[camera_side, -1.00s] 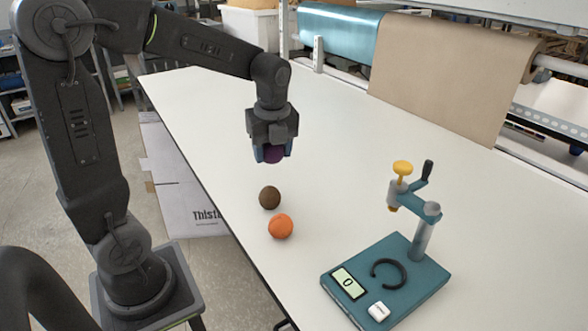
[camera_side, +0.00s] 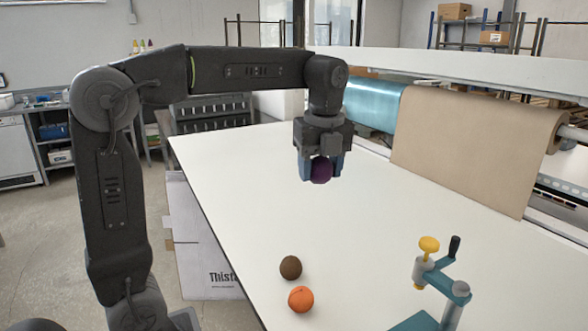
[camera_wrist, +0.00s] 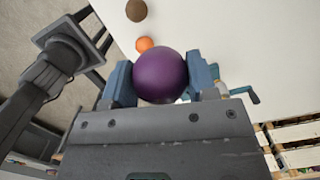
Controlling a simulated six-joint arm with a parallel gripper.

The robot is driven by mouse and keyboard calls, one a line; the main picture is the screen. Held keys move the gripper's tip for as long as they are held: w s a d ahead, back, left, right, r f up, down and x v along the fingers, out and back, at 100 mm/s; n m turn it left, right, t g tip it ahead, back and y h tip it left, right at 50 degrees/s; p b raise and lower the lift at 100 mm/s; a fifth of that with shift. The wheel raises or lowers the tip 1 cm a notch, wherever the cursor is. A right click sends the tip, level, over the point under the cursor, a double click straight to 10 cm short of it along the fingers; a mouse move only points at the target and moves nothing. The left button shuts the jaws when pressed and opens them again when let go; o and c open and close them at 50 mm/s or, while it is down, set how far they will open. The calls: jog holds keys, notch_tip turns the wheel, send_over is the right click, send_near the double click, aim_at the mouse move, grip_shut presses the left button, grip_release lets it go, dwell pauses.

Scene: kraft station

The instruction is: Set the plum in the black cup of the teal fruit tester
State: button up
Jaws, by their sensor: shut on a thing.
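My gripper (camera_side: 321,172) is shut on the purple plum (camera_side: 321,171) and holds it high above the white table. In the wrist view the plum (camera_wrist: 160,77) sits between the two blue fingers. The teal fruit tester (camera_side: 453,300) stands at the lower right of the side view, with a yellow knob (camera_side: 429,244) and a crank on its arm. My gripper is up and to the left of it in that view. The tester's base is mostly cut off by the lower edge, and the black cup is out of sight. In the wrist view the tester is mostly hidden behind my gripper.
A brown round fruit (camera_side: 291,267) and an orange (camera_side: 300,299) lie on the white table (camera_side: 240,190), left of the tester. A brown paper roll (camera_side: 480,140) and a blue film roll (camera_side: 372,104) line the back edge. The table's middle is clear.

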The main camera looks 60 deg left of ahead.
jog(key=d, duration=2.8)
jog(key=shift+w+a+f, duration=0.15)
jog(key=shift+w+f, duration=0.05)
jog(key=shift+f, duration=2.85)
jog(key=shift+w+a+f, duration=0.1)
jog(key=shift+w+f, duration=0.05)
jog(key=shift+f, duration=2.85)
jog(key=shift+w+a+f, duration=0.15)
jog(key=shift+w+f, duration=0.05)
jog(key=shift+f, duration=2.85)
jog(key=shift+f, duration=0.6)
jog(key=o, duration=1)
jog(key=shift+r, duration=0.1)
